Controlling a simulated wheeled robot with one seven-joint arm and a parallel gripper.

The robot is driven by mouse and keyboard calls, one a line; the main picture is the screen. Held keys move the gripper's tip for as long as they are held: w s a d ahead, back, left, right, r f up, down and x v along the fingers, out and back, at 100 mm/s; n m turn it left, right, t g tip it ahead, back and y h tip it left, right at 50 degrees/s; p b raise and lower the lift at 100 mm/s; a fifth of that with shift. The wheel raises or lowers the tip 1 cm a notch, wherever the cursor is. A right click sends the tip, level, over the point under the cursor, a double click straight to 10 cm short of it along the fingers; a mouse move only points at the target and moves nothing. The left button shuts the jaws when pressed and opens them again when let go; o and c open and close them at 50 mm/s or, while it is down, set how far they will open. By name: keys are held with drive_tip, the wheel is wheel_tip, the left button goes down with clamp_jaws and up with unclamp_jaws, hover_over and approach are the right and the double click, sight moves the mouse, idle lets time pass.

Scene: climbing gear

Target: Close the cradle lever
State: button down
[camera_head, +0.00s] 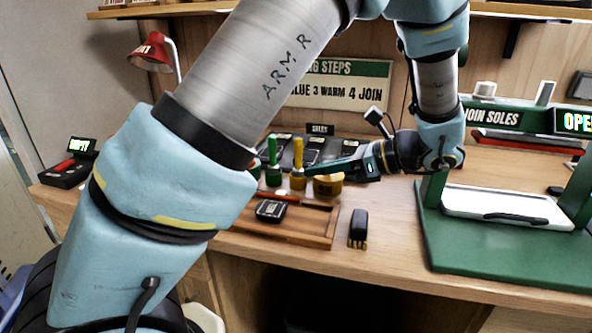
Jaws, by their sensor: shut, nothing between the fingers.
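A green press stand (480,265) marked "JOIN SOLES" stands on the right of the bench, and a display on it (573,122) reads "OPE", cut off by the picture edge. A white plate (465,204) lies in the stand with a black handle-like bar (515,218) along its front. A long red and black bar (515,140) runs across the stand's upper part. I cannot tell which of these is the cradle lever. My gripper (312,173) is shut and empty, pointing left above the bench's middle, well left of the stand.
A wooden tray (290,240) holds a small black box (270,211). A black brush-like item (358,229) lies between tray and stand. Green and yellow-handled tools and a yellow roll (328,186) stand near my gripper.

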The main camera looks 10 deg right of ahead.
drive_tip(key=shift+s+d, duration=0.25)
drive_tip(key=shift+d, duration=0.3)
drive_tip(key=p+x, duration=0.2)
drive_tip(key=x, duration=0.7)
drive_tip(key=shift+w+a+r, duration=0.1)
drive_tip(key=shift+w+a, duration=0.1)
drive_tip(key=shift+w+a+r+p, duration=0.3)
drive_tip(key=shift+w+a+p, duration=0.15)
drive_tip(key=shift+w+a, duration=0.35)
drive_tip(key=shift+w+a+r+p, duration=0.35)
drive_tip(key=shift+w+a, duration=0.2)
drive_tip(key=shift+a, duration=0.3)
